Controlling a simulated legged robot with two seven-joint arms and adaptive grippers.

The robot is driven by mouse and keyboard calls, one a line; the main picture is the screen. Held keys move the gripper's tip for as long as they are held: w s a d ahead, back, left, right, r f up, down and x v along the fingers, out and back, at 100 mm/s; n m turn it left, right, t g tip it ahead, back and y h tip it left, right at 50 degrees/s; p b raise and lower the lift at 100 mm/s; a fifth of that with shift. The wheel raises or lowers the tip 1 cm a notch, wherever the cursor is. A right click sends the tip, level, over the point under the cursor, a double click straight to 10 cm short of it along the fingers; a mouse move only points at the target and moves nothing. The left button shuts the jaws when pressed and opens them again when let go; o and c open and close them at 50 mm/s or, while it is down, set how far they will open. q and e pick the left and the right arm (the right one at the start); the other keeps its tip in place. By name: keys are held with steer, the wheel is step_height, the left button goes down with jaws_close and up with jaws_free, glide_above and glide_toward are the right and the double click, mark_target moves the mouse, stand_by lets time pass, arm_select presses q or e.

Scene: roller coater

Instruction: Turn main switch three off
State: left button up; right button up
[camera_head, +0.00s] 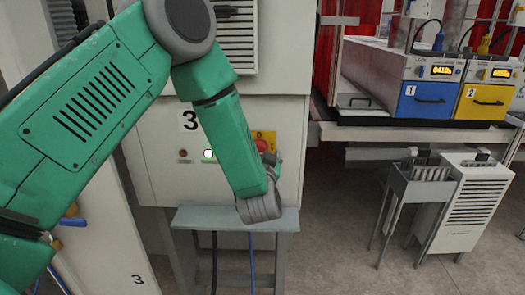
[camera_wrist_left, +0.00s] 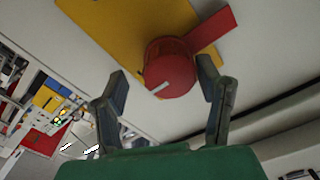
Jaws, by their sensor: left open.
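The main switch is a red rotary knob (camera_head: 262,145) on a yellow plate, on the pale cabinet front marked 3 (camera_head: 190,120). My left arm covers part of that front. In the left wrist view the red knob (camera_wrist_left: 170,68) has a white mark and stands before the yellow plate (camera_wrist_left: 125,30), with a red bar beside it. My left gripper (camera_wrist_left: 162,72) is open, one finger on each side of the knob. The left finger is apart from it; the right finger is close, and I cannot tell whether it touches. My right gripper is not in view.
A white lamp (camera_head: 208,154) glows on the cabinet front. A grey shelf (camera_head: 222,219) with cables stands below the switch. Blue and yellow power units (camera_head: 424,102) sit on a bench at right.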

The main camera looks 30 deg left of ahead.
arm_select(q)
steer(key=shift+a+f, duration=0.1)
steer(key=shift+a, duration=0.3)
steer(key=c, duration=0.6)
steer(key=shift+s+a, duration=0.1)
steer(key=shift+a, duration=0.25)
steer(key=c, duration=0.5)
steer(key=shift+a+f, duration=0.1)
steer(key=shift+a, duration=0.1)
steer(key=shift+d, duration=0.4)
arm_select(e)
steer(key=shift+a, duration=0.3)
